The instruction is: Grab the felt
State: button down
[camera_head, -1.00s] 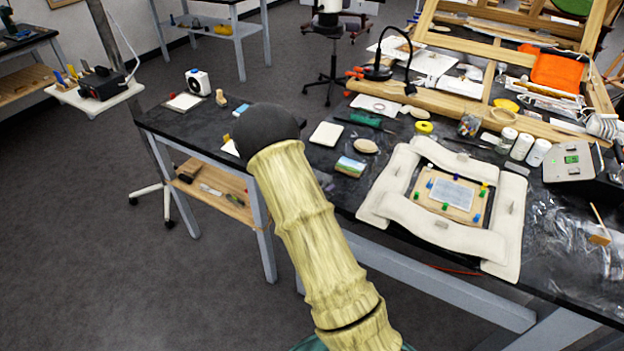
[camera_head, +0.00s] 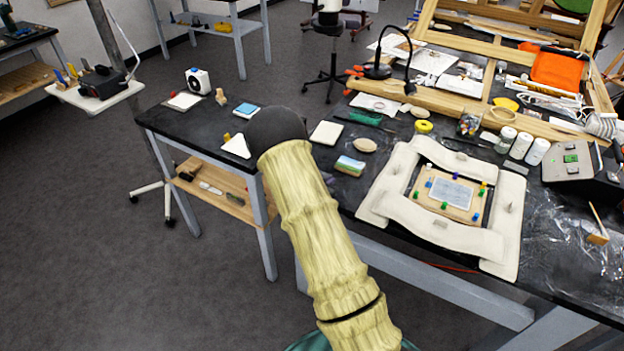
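My arm, in a pale ribbed sleeve with a dark rounded end, rises from the bottom of the head view and reaches over the near edge of the black worktable. My gripper does not show. No piece is clearly recognisable as the felt. Candidates are a folded orange cloth (camera_head: 556,70) at the back right, a flat cream square (camera_head: 326,133) just right of the dark end of my arm, and a small white triangular piece (camera_head: 237,146) just left of it.
A pale padded frame (camera_head: 450,237) surrounds a small wooden board (camera_head: 449,197) with coloured clips. White jars (camera_head: 521,146) and a black lamp (camera_head: 378,72) stand farther back. A side table (camera_head: 170,118) stands at left. Grey floor at lower left is clear.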

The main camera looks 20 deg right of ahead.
dwell(0.3)
notch_tip(320, 180, up, 10)
jog(key=shift+b, duration=0.3)
jog(key=shift+f, duration=0.1)
dwell(0.6)
